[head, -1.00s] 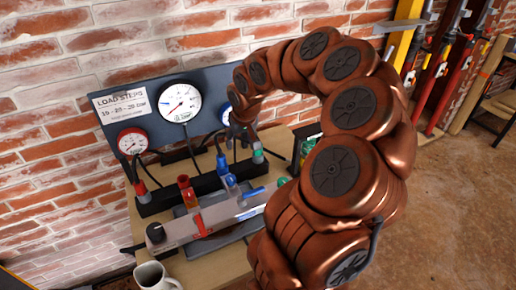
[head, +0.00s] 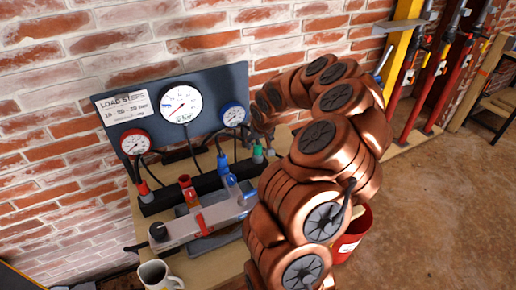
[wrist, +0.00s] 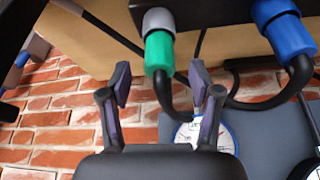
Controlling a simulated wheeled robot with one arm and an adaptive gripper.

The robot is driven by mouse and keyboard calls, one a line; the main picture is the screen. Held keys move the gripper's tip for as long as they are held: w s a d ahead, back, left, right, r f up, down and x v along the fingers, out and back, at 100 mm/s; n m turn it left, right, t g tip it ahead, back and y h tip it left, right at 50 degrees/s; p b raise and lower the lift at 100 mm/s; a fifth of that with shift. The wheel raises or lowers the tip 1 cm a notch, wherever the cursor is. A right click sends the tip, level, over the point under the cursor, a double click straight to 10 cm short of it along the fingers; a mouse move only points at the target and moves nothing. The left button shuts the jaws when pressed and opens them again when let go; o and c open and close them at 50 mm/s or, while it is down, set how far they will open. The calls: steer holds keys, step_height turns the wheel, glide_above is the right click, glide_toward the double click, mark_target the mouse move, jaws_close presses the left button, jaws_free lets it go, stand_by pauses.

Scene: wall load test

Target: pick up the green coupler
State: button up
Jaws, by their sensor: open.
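The green coupler (wrist: 159,50) hangs from a grey collar in the wrist view, with a black hose curving from its end. In the head view it is small (head: 257,154), at the right end of the black manifold bar. My gripper (wrist: 160,82) is open and empty. Its two fingertips lie left and right of the coupler's hose end in the picture, with a gap on each side; I cannot tell the depth. In the head view my arm covers much of the space beside the coupler, and the fingers are not clear there.
A blue coupler (wrist: 286,32) with its hose is right of the green one in the wrist view. Gauges sit on the grey panel (head: 205,88) behind the manifold bar (head: 185,198). A mug (head: 155,275) stands at the front, and a red bucket (head: 350,245) is right of my arm.

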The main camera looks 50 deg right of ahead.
steer(key=shift+p+x, duration=0.55)
steer(key=shift+x, duration=1)
jaws_close()
steer(key=shift+r, duration=0.1)
steer(key=shift+r+b, duration=1.5)
steer(key=shift+r, duration=3.45)
